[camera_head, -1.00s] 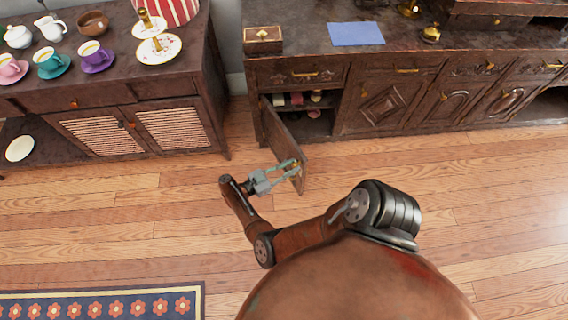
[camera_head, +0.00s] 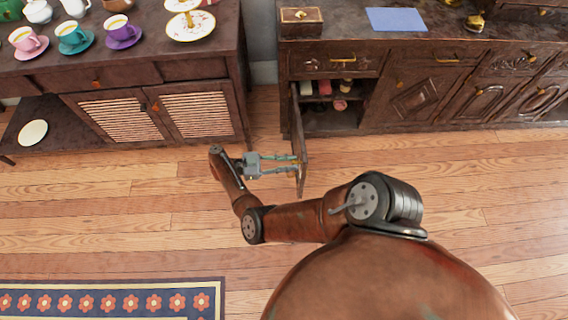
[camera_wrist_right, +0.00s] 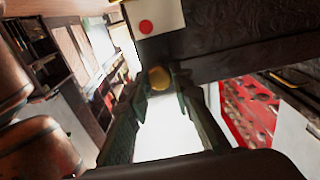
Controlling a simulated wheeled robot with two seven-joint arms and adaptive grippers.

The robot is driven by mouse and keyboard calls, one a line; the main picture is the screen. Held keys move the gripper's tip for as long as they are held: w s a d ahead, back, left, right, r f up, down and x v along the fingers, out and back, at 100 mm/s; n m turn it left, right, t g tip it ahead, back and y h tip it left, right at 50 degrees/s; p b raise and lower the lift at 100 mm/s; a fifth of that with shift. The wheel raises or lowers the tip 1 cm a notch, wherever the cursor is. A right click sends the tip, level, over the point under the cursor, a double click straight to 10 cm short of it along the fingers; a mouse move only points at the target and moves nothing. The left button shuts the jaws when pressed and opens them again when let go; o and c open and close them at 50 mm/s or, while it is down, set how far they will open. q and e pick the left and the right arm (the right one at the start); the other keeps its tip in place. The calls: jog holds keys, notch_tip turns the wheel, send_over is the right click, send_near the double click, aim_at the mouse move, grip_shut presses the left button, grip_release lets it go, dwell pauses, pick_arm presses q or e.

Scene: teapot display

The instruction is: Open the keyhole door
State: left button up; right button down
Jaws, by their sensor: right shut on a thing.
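The cabinet door (camera_head: 298,125) stands swung out from the left end of the long dark sideboard, hinged on its left side and seen almost edge-on. Its keyhole cannot be made out. My right gripper (camera_head: 297,163) is at the door's free end, its fingers shut on a small brass knob. The round knob (camera_wrist_right: 159,78) shows between the fingertips in the right wrist view. Inside the opened compartment are several small red and pale items (camera_head: 340,104), partly in shadow. My left gripper is not in view.
The sideboard (camera_head: 440,60) carries a small wooden box (camera_head: 301,22) and a blue sheet (camera_head: 395,19). A second cabinet (camera_head: 190,62) with cups and saucers stands at left, with a gap between them. The wooden floor (camera_head: 130,220) is clear; a patterned rug (camera_head: 110,302) lies at lower left.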

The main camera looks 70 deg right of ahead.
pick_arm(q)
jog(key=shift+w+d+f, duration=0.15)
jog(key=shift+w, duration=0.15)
pick_arm(e)
jog(key=shift+w, duration=0.35)
jog(key=shift+w+r, duration=0.1)
jog(key=c, duration=1.7)
grip_release()
jog(key=shift+a, duration=0.1)
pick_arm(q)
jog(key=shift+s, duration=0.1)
pick_arm(e)
jog(key=shift+r, duration=0.1)
notch_tip(320, 180, up, 10)
jog(key=shift+f, duration=0.15)
